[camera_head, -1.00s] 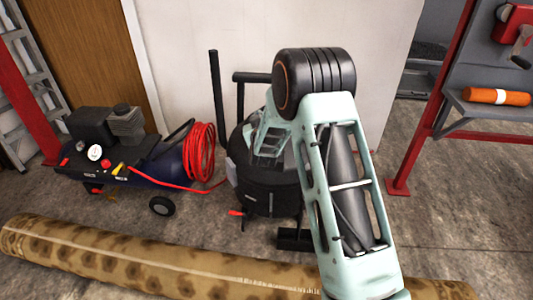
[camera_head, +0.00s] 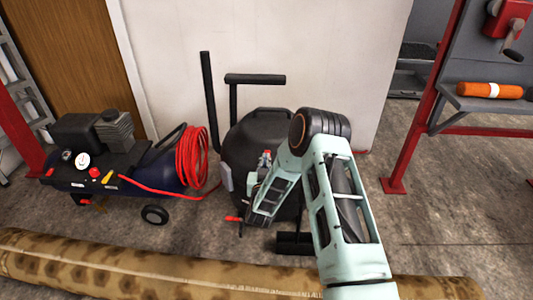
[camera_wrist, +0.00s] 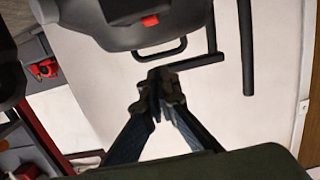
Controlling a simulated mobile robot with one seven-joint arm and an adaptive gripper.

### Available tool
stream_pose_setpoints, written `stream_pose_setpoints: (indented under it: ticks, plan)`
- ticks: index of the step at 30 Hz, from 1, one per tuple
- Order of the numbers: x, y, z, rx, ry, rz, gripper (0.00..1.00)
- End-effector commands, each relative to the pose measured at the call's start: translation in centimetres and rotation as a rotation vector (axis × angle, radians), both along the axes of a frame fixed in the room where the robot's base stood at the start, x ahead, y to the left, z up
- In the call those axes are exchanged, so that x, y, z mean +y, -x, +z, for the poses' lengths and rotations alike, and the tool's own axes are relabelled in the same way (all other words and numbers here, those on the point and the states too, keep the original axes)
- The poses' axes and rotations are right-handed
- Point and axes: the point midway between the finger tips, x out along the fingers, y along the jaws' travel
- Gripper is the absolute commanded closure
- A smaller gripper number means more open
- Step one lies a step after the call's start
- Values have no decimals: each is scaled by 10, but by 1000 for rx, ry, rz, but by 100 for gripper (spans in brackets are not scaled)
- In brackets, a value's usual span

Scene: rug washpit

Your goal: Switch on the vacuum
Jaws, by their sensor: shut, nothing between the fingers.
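The vacuum (camera_head: 262,128) is a dark, drum-shaped machine standing upright by the white wall in the head view. My arm covers part of its front. In the wrist view, which is turned upside down, its dark grey body (camera_wrist: 85,20) shows at the top with a carry handle and a small red switch (camera_wrist: 150,20). My gripper (camera_wrist: 160,78) is shut and empty, its fingertips together. The fingertips appear below the handle and switch in that picture, apart from the switch. In the head view the fingertips are hard to make out.
A rolled brown rug (camera_head: 130,268) lies across the floor in front. An air compressor (camera_head: 110,165) with a coiled red hose (camera_head: 191,160) stands left of the vacuum. Black upright bars (camera_head: 210,100) stand behind it. A red-framed rack (camera_head: 425,125) is at right, with clear floor beside it.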

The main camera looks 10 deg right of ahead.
Motion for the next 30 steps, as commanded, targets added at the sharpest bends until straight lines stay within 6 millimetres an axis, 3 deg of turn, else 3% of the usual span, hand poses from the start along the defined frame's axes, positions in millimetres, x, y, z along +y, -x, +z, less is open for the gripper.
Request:
stream_pose_setpoints:
  ticks: [8,24,30]
  plan:
    - [-2,-11,-2,-1,0,-1,100]
    - [-20,-99,-13,-1,1,-1,100]
    - [-20,-102,-44,2,0,1,100]
